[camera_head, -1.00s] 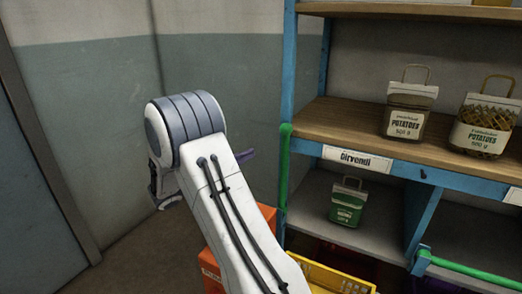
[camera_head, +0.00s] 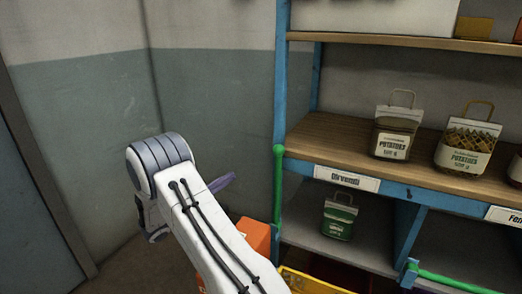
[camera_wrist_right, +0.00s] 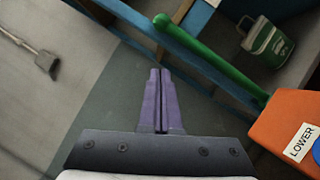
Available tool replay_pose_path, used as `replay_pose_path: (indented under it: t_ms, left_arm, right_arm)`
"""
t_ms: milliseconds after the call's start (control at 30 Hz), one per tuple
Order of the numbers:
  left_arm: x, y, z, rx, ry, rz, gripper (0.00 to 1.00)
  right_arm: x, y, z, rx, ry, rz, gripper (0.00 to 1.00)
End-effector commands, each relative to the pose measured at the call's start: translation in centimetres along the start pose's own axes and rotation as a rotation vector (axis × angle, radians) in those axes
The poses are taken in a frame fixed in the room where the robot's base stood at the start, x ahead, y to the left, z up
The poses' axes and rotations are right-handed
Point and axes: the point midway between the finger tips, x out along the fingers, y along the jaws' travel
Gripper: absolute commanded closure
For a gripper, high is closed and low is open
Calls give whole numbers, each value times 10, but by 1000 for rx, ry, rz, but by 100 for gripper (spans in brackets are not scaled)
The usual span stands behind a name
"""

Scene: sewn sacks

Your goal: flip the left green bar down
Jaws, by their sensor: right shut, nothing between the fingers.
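The left green bar (camera_head: 277,185) stands upright along the blue left post of the shelf, its rounded end at the top. In the right wrist view the green bar (camera_wrist_right: 212,60) runs diagonally, above and right of the fingertips. My right gripper (camera_head: 232,176) has purple fingers and is left of the bar, apart from it. In the wrist view the right gripper (camera_wrist_right: 160,72) is shut, with nothing held. My left gripper is not in view.
A second green bar (camera_head: 455,282) lies across the lower right bay. A green sack (camera_head: 340,218) stands on the lower shelf, potato sacks (camera_head: 396,135) above. An orange box (camera_head: 255,236) and yellow crate (camera_head: 308,282) are below. Open floor lies left.

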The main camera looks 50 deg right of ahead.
Motion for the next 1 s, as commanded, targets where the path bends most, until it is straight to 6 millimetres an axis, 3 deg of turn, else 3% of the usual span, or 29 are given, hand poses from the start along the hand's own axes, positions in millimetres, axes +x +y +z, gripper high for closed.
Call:
replay_pose_path:
  t_ms: [467,667,1000]
  left_arm:
    - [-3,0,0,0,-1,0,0]
    - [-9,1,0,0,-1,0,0]
    - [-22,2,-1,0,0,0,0]
  right_arm:
    - [4,0,-2,-13,-1,7,100]
    - [34,0,-1,-14,-4,4,100]
    - [105,2,1,-14,-3,6,100]
